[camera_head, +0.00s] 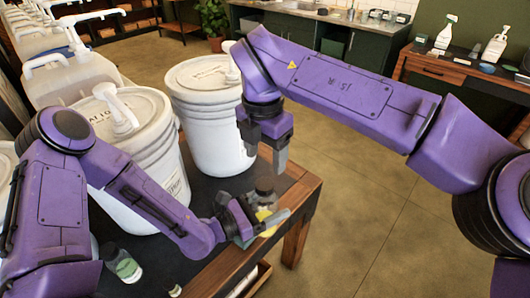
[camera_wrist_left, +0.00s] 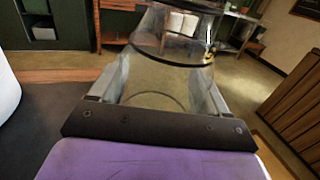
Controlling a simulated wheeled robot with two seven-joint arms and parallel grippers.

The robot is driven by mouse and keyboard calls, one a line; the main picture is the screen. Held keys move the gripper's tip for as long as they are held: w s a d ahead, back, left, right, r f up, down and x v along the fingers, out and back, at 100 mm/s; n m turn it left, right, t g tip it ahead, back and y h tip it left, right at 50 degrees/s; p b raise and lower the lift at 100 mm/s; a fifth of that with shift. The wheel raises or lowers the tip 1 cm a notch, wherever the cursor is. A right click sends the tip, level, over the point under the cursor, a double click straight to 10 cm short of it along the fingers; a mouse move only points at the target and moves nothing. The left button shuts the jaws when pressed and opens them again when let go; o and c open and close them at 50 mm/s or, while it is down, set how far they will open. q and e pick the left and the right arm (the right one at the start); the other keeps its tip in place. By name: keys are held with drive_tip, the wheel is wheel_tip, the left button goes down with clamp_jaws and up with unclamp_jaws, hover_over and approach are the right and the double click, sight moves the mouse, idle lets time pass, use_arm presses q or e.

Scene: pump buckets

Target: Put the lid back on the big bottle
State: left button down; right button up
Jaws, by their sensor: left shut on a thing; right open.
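A clear glass bottle (camera_head: 264,198) with a dark-looking top and a yellow patch low on it is at the table's front right corner. My left gripper (camera_head: 262,222) is shut around it from the left. In the left wrist view the clear bottle body (camera_wrist_left: 165,75) fills the space between the fingers. I cannot tell a separate lid; whether the dark top is the lid or the bare neck is too small to tell.
White pump buckets (camera_head: 205,110) stand behind and left of the bottle on the dark tabletop (camera_head: 205,192). A small green-labelled bottle (camera_head: 125,267) and another small bottle (camera_head: 175,290) are at the front. Open floor (camera_head: 380,215) lies to the right.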

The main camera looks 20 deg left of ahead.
sight(264, 184)
drive_tip(key=n, duration=0.6)
drive_tip(key=shift+r, duration=0.1)
drive_tip(key=n, duration=0.3)
drive_tip(key=shift+s, duration=0.1)
drive_tip(key=n, duration=0.8)
drive_tip(key=shift+s+a+n+g, duration=0.1)
drive_tip(key=shift+n+g, duration=0.2)
wheel_tip(264, 184, down, 8)
drive_tip(key=shift+f, duration=0.1)
drive_tip(key=shift+c, duration=0.4)
